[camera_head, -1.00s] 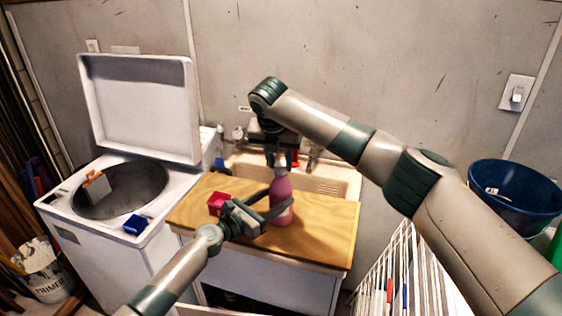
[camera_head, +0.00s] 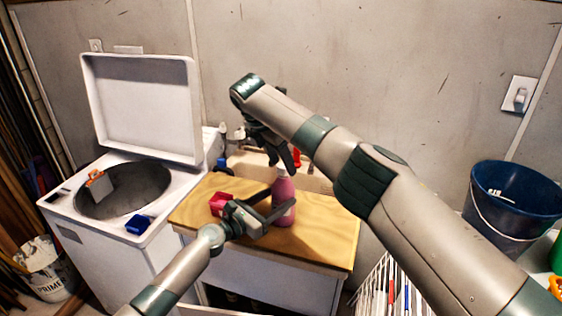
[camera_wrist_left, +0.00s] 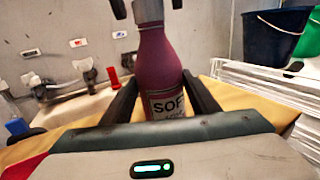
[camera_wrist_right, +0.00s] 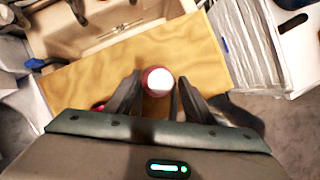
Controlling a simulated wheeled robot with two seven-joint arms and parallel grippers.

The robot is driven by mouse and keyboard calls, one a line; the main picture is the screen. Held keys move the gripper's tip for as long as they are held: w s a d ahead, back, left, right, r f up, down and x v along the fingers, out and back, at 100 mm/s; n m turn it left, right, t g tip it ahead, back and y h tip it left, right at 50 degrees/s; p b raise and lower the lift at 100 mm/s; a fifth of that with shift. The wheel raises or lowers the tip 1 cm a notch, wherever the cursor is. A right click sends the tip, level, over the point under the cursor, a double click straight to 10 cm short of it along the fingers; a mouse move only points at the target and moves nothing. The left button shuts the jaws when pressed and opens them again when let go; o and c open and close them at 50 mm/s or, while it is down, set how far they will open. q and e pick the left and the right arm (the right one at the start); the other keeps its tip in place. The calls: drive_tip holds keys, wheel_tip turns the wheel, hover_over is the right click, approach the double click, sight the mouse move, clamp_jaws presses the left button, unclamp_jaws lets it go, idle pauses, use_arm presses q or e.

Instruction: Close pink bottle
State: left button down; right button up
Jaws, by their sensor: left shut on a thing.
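The pink bottle (camera_head: 284,196) stands upright on the wooden board (camera_head: 325,238). In the left wrist view the bottle (camera_wrist_left: 160,65) shows a label with dark letters. My left gripper (camera_head: 282,205) is shut on the bottle's body from the side. My right gripper (camera_head: 284,165) is above, with its fingers pointing down around the bottle's top. In the right wrist view, a round white cap or top (camera_wrist_right: 159,80) lies between the right fingers (camera_wrist_right: 155,92), which stand apart. I cannot tell whether the cap is fully seated.
A red box (camera_head: 220,203) sits left of the bottle. Behind is a sink (camera_head: 318,180). An open washer (camera_head: 172,205) with a blue item (camera_head: 138,224) is at left. A white rack (camera_head: 385,285) and a blue bucket (camera_head: 517,205) are at right.

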drive_tip(key=shift+r, duration=2.25)
drive_tip(key=o, duration=0.6)
drive_tip(key=shift+s+r, duration=0.1)
drive_tip(key=v, duration=1.1)
drive_tip(key=shift+s+a+r, duration=0.1)
drive_tip(key=shift+a+r, duration=0.1)
drive_tip(key=shift+r, duration=0.1)
